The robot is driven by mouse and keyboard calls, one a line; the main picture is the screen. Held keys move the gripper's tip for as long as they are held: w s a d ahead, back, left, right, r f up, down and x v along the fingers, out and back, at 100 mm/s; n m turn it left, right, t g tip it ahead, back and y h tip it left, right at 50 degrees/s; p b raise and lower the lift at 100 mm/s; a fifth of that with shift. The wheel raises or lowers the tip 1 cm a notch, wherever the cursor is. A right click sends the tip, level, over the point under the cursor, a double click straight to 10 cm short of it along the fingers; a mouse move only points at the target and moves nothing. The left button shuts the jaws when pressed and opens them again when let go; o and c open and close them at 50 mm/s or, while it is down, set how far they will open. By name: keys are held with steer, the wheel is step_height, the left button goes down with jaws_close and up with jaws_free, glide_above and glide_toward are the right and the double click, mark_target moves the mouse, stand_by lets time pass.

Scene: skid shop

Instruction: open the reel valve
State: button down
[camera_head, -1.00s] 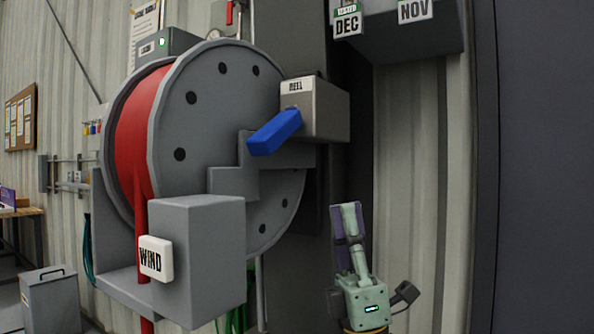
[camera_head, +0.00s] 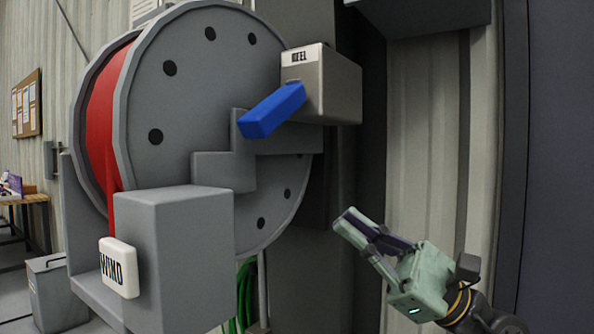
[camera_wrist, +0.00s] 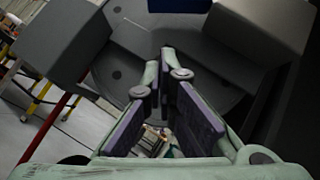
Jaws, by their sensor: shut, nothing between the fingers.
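The reel valve's blue lever (camera_head: 273,111) sticks out toward the lower left from a grey box labelled REEL (camera_head: 333,84) in the head view. My gripper (camera_head: 345,222) is shut and empty, below and to the right of the lever and apart from it. Its fingers point up and to the left. In the wrist view my gripper (camera_wrist: 160,75) faces the grey reel disc (camera_wrist: 120,75). The lever shows only as a blue strip (camera_wrist: 180,5) at the top edge of that view, beyond the fingertips.
The large grey reel with red hose (camera_head: 103,130) fills the left side. A grey box (camera_head: 175,245) with a white WIND button (camera_head: 118,267) juts out below it. Green hose (camera_head: 245,290) hangs under the reel. A corrugated wall (camera_head: 425,140) stands behind my gripper.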

mark_target(278, 106)
steer(key=s+d+r+p+x, duration=0.1)
steer(key=p+x, duration=0.4)
steer(key=x, duration=0.8)
steer(key=shift+s+r, duration=0.25)
steer(key=shift+s, duration=0.3)
